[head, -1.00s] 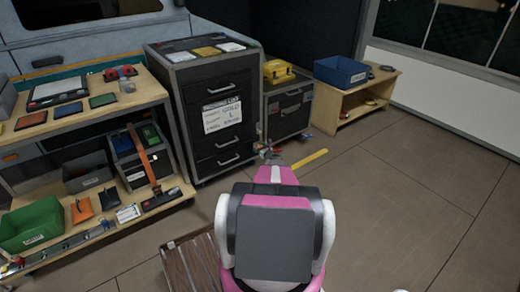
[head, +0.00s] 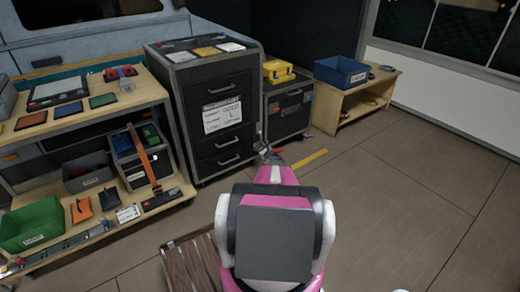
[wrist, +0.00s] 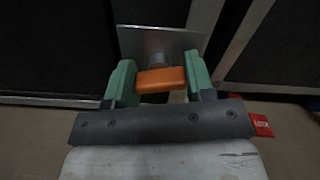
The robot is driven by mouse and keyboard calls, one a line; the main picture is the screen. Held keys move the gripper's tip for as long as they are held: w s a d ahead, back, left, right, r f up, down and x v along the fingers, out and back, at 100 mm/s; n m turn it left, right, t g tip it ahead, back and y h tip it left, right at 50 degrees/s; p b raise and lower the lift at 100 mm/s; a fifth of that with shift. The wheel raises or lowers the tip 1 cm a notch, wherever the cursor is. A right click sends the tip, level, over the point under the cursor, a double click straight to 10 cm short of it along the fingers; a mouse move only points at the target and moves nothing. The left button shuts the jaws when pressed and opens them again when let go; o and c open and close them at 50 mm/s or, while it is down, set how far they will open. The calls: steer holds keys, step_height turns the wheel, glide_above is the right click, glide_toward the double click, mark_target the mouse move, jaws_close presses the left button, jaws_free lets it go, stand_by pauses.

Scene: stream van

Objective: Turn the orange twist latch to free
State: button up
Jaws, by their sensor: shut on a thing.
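The orange twist latch (wrist: 161,80) is a small block on a metal plate (wrist: 160,40) in the wrist view. It lies crosswise between the two green fingers of my gripper (wrist: 160,84), which are shut on it. The latch looks nearly level, tilted slightly up at its right end. In the head view my gripper (head: 268,153) is low at the front of the dark cases, and my arm partly hides it. The latch cannot be made out there.
A black drawer cabinet (head: 215,85) with a paper list stands left of my gripper. A smaller black case (head: 290,110) with a yellow box (head: 277,71) on it stands to the right. A wooden shelf (head: 120,100) is at the left. The floor (head: 400,190) at right is clear.

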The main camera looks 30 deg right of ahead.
steer(key=n, duration=1.1)
steer(key=shift+s+n, duration=0.1)
steer(key=shift+n, duration=1.8)
steer(key=o, duration=0.9)
steer(key=s, duration=1)
steer(key=shift+s+d, duration=0.35)
steer(key=shift+d, duration=0.05)
